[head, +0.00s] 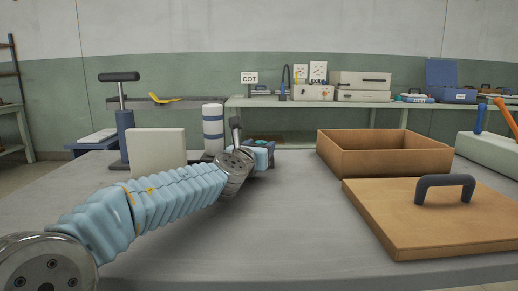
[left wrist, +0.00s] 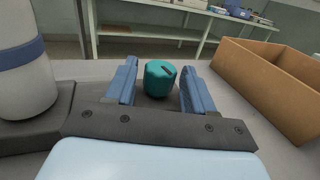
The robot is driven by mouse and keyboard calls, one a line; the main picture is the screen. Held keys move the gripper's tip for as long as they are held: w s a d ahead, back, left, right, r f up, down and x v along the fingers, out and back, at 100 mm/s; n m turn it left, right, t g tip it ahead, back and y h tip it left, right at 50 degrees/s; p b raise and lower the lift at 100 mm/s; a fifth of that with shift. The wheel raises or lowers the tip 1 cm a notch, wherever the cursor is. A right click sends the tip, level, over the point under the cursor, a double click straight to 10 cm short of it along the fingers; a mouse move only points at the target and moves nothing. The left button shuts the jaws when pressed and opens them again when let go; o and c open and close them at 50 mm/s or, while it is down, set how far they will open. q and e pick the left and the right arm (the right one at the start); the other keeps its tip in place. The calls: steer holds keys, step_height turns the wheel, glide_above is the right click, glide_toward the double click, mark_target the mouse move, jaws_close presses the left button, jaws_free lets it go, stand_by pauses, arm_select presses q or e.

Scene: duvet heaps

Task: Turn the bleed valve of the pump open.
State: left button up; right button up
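A teal round knob (left wrist: 160,80) with a dark slot-like mark on top shows in the left wrist view; I take it for the bleed valve. My left gripper (left wrist: 159,82) is open, with one blue finger on each side of the knob and visible gaps to it. In the head view the left gripper (head: 264,152) is at the table's middle, and its fingers mostly hide the knob. A white cylinder with blue bands (head: 213,128) stands left of the gripper; it also shows on a dark base in the left wrist view (left wrist: 22,70). My right gripper is in neither view.
A blue cylinder with a black T-handle (head: 124,135) and a cream block (head: 156,153) stand at the left. An open brown box (head: 368,158) and a brown lid with a dark handle (head: 440,225) lie to the right. The front middle of the grey table (head: 270,235) is clear.

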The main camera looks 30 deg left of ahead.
arm_select(q)
steer(key=shift+o, duration=0.3)
steer(key=v, duration=1.3)
steer(key=shift+s+d, duration=0.1)
steer(key=shift+s, duration=0.3)
